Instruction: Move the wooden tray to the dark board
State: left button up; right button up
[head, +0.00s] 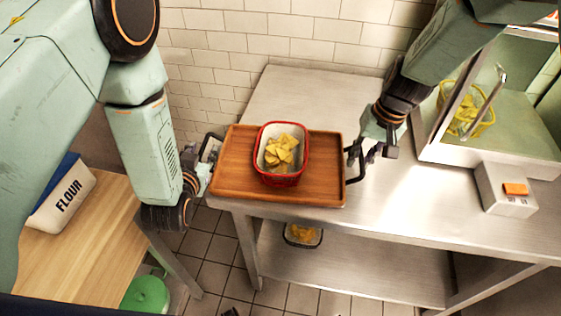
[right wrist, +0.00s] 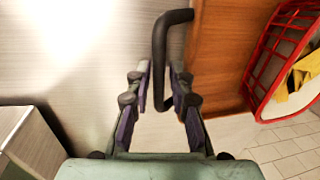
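The wooden tray (head: 232,175) is at the front left corner of the steel counter, with a red basket (head: 281,180) of yellow chips on it. It has a dark handle at each short side. My right gripper (head: 362,165) is at the right handle. In the right wrist view, the black handle loop (right wrist: 158,50) reaches between the parted fingers of my right gripper (right wrist: 160,90), and I see no firm closing on it. My left gripper (head: 207,165) is at the left handle (head: 211,146); its fingers are mostly hidden. I see no dark board.
The steel counter (head: 290,90) is bare behind the tray. A glass-sided cabinet (head: 465,155) with a yellow basket (head: 468,110) and a grey box (head: 503,190) stand right. A wooden table (head: 80,235) with a flour container (head: 62,200) is at left, across a floor gap.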

pick_arm(q)
jog(key=shift+w, duration=0.15)
pick_arm(e)
jog(key=shift+w+d+f, duration=0.1)
jog(key=shift+w, duration=0.05)
pick_arm(q)
jog(key=shift+f, duration=0.1)
jog(key=shift+c, duration=0.6)
pick_arm(e)
jog(key=shift+c, duration=0.6)
pick_arm(q)
jog(key=c, duration=0.3)
pick_arm(e)
jog(key=shift+c, duration=1.4)
pick_arm(q)
jog(key=c, duration=0.3)
pick_arm(e)
grip_shut()
pick_arm(q)
grip_shut()
